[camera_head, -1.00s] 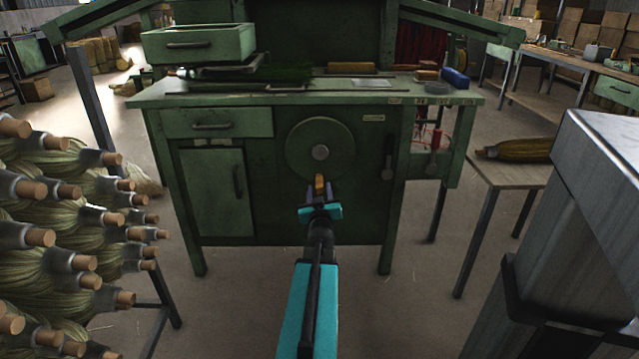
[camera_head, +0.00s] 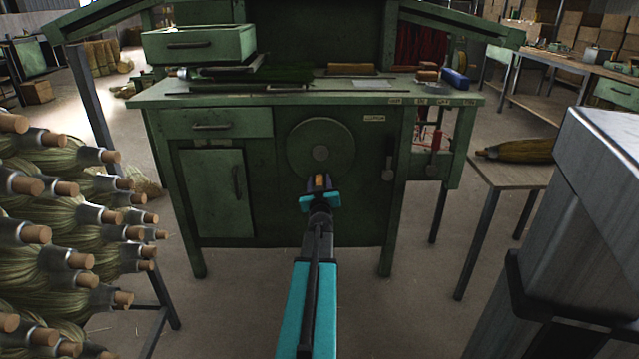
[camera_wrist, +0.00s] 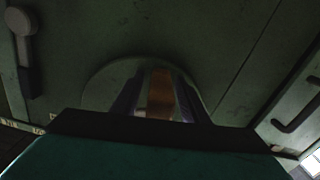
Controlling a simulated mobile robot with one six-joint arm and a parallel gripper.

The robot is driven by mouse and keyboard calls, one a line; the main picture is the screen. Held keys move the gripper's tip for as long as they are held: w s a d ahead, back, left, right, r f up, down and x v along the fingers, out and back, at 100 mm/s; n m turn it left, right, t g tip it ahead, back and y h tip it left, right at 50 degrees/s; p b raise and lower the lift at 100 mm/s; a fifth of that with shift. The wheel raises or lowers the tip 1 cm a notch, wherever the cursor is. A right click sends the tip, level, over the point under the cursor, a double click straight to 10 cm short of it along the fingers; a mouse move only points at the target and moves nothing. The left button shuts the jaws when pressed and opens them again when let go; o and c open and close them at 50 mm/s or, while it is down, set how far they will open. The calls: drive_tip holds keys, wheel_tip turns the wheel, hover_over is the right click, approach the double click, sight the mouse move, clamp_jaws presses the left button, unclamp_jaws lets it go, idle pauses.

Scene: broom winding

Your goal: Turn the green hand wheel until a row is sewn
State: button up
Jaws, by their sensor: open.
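The green hand wheel (camera_head: 320,130) is a round disc with a grey hub on the front of the green machine bench. A brown handle (camera_head: 319,181) stands out from its lower rim. My gripper (camera_head: 321,184) is at the wheel's bottom edge, with its dark fingers on either side of the handle. In the wrist view the handle (camera_wrist: 160,92) shows between the two open fingers, and the wheel's rim (camera_wrist: 102,88) shows behind them. I cannot tell whether a finger touches the handle. My gripper hides part of the lower wheel.
A rack of brooms (camera_head: 70,230) fills the left side. A small table (camera_head: 512,175) with a broom (camera_head: 522,150) stands at the right. A dark lever (camera_head: 388,165) and a red-handled lever (camera_head: 436,142) are right of the wheel. The floor before the bench is clear.

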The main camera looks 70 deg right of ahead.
clamp_jaws()
idle(0.5)
